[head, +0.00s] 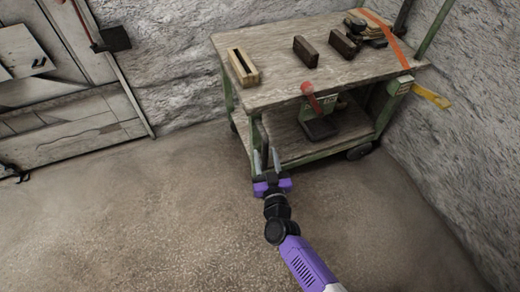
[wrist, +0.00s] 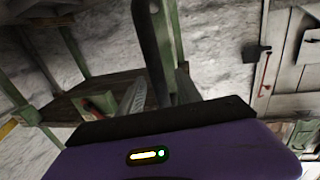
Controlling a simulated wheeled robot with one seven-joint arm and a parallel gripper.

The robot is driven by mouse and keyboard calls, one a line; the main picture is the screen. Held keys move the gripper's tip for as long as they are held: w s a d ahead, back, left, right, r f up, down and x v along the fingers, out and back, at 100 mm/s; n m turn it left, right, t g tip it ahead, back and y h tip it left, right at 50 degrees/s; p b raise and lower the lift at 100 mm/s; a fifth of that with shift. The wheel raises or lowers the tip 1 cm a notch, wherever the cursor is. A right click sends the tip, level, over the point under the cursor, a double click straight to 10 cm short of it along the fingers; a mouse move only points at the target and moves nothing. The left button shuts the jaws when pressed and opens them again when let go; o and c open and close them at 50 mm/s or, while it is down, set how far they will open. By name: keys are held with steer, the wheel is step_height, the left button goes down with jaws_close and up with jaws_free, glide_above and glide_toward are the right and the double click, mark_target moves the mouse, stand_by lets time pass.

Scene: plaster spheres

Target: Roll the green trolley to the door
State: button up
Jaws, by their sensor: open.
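The green trolley (head: 330,65) stands at the upper right in the head view, with a green frame, worn wooden top and lower shelf. Its frame also shows in the wrist view (wrist: 72,52), tilted. My gripper (head: 266,158) is open at the trolley's near left corner, low by the lower shelf. An upright post (wrist: 152,45) rises just beyond the fingers; I cannot tell whether it stands between them or touches them. The grey door (head: 60,110) is in the wall at the left, and at the right in the wrist view (wrist: 288,50).
Rough walls (head: 175,55) stand behind and right. The floor (head: 120,215) towards the door is clear.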

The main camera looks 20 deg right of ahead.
steer(key=shift+w+d+b, duration=0.25)
steer(key=shift+w, duration=0.8)
steer(key=shift+w+d+b, duration=0.25)
steer(key=shift+w, duration=0.8)
steer(key=shift+c, duration=0.2)
jaws_close()
